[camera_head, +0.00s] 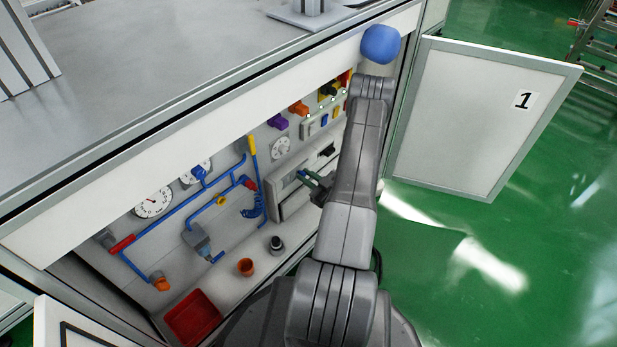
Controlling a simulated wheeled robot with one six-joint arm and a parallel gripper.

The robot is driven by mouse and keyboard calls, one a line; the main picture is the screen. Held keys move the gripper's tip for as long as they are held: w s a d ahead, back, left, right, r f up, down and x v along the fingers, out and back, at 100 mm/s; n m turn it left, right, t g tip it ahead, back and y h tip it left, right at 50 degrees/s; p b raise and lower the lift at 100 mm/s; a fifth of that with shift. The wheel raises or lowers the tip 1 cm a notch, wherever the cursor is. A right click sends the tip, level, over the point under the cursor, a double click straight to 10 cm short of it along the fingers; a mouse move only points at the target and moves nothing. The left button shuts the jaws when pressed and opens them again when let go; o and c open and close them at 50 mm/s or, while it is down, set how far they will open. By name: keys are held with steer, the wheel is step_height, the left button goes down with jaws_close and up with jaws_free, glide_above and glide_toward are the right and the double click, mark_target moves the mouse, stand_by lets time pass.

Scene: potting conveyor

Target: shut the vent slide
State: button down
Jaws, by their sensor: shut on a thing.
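My gripper (309,179) reaches into the open cabinet from the right, at a pale panel on its back wall. Its fingers are shut on a small part at this panel. That part is mostly hidden by the fingers, and I take it to be the handle of the vent slide (290,184). The panel has a lighter strip left of the fingers and a dark opening up and right of them. My arm covers the area to the right, and I cannot tell how far the slide stands open.
Blue pipes (183,205) with coloured handles and gauges (153,203) are left of the gripper. The cabinet door (470,115) marked 1 is open at right.

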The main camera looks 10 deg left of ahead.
steer(key=c, duration=1.3)
jaws_free()
steer(key=shift+s+a, duration=0.15)
steer(key=shift+s, duration=0.05)
steer(key=p+v, duration=0.3)
steer(key=v, duration=1)
steer(key=shift+s+d, duration=0.15)
steer(key=shift+d, duration=0.25)
steer(key=shift+a, duration=0.1)
steer(key=shift+b+x, duration=1.5)
steer(key=shift+x, duration=5.3)
